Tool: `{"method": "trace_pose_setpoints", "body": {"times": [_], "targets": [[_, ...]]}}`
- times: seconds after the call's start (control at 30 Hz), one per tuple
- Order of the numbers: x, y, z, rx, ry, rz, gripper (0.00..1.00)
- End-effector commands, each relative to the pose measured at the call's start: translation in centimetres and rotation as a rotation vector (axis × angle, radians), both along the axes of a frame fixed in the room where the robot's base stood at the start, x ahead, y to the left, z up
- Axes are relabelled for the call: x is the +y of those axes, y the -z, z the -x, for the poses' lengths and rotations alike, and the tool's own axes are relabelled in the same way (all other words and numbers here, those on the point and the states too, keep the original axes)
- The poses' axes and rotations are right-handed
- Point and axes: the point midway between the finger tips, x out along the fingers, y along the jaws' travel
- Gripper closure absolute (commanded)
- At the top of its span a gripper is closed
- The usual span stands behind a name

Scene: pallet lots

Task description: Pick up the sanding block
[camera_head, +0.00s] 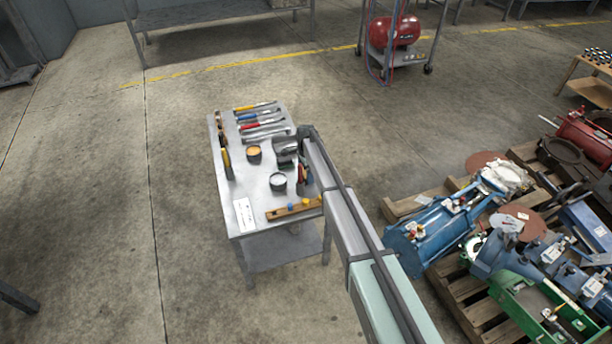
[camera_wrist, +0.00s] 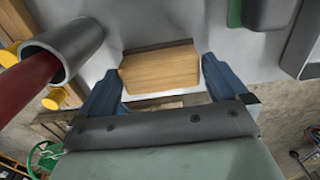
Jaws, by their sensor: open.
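The sanding block looks to be the light wooden block (camera_wrist: 160,70) with a dark strip along its far edge. In the wrist view it lies on the grey bench top, ahead of and between the fingers of my gripper (camera_wrist: 160,76). The blue fingers are open, one on each side of the block. The left finger appears close to its edge; I cannot tell whether it touches. In the head view my arm hides the block.
The metal bench (camera_head: 246,190) holds several tools, two small pots and a wooden bar (camera_head: 293,210) at its near edge. A grey cylinder with a red handle (camera_wrist: 38,72) is close left of my gripper. Loaded pallets stand right of the bench.

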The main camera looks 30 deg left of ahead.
Motion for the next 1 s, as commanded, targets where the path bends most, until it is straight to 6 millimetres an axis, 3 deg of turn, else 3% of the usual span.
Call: {"method": "trace_pose_setpoints", "body": {"times": [0.1,0.33,0.7,1.0], "targets": [[0.01,1.14,-0.05,-0.001,0.0,-0.001,0.0],[-0.01,1.27,-0.01,-0.001,0.0,-0.001,0.0],[-0.02,1.23,-0.01,-0.001,0.0,-0.001,0.35],[-0.01,1.07,-0.01,-0.001,0.0,-0.001,0.37]]}}
